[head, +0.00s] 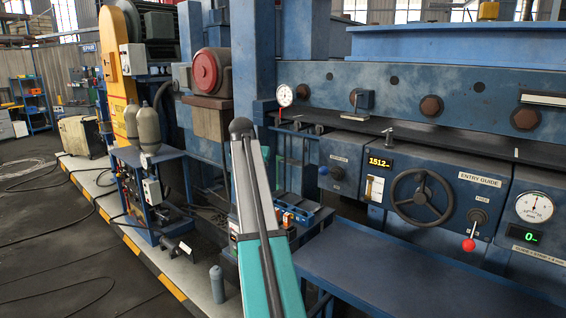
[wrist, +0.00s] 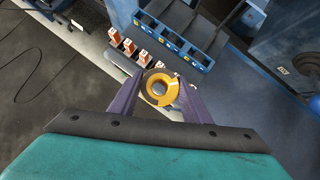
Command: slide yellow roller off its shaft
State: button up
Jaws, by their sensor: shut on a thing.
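The yellow roller (wrist: 150,78) is a thick ring with a dark central hole, seen nearly end-on in the wrist view. My gripper (wrist: 160,90) has purple fingers, one on each side of the roller, and is shut on it. A grey round shape shows inside the roller's hole; I cannot tell whether it is the shaft. No shaft can be clearly made out. In the head view my arm rises in front, and the gripper and the roller are hidden.
A blue tray with open compartments (wrist: 178,48) lies beyond the gripper. Several orange and white blocks (wrist: 128,46) stand beside it. In the head view a blue bench (head: 400,272) lies to the right, below a panel with a handwheel (head: 420,198) and red-knobbed lever (head: 469,244).

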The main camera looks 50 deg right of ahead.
jog(key=w+a+f+b, duration=0.2)
jog(key=w+a+f, duration=0.2)
jog(key=a+f, duration=0.65)
jog(key=w+a+f+b, duration=0.1)
jog(key=w+a+f, duration=0.2)
jog(key=a+f, duration=0.7)
jog(key=w+a+f+b, duration=0.2)
jog(key=w+a+f, duration=0.3)
jog(key=a, duration=1)
jog(key=s+a+f+m+b, duration=0.1)
jog(key=s+a+f, duration=0.2)
jog(key=a+f, duration=0.35)
jog(key=s+a+f+m+b, duration=0.1)
jog(key=s+a+f, duration=0.2)
jog(key=a+f, duration=0.35)
jog(key=s+a+f+m+g, duration=0.4)
jog(key=s+a+m+g, duration=0.3)
jog(key=s+m, duration=0.3)
jog(key=shift+s+a+f+m+b, duration=0.35)
jog(key=shift+s+a+m+b, duration=0.05)
jog(key=shift+s, duration=0.2)
